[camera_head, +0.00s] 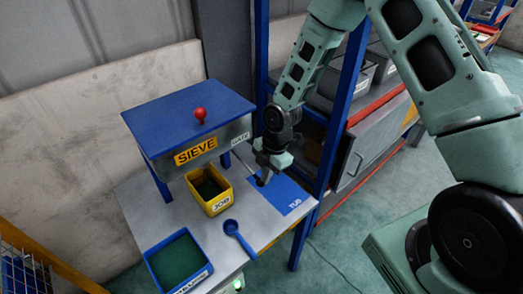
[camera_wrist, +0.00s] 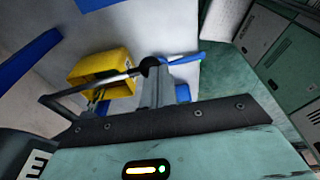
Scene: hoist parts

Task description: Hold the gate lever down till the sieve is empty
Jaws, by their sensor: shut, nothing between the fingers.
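The sieve (camera_head: 190,112) is a blue-topped hopper with a red knob and a yellow SIEVE label; its inside is hidden. The gate lever (camera_head: 245,166) is a thin rod slanting down from the GATE side. In the wrist view the lever (camera_wrist: 92,88) ends in a black ball at my fingertips. My gripper (camera_head: 263,180) is shut with nothing between its fingers, at the lever's ball end; it also shows in the wrist view (camera_wrist: 153,80). I cannot tell whether it presses the ball. The yellow JOB tub (camera_head: 218,205) stands below the sieve, with dark green inside.
A blue bin (camera_head: 205,275) of green material stands at the bench's front. A blue scoop (camera_head: 236,238) lies beside it. A blue TUB mark (camera_head: 290,196) on the right of the bench looks empty. A blue rack post (camera_head: 345,95) stands close behind my arm.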

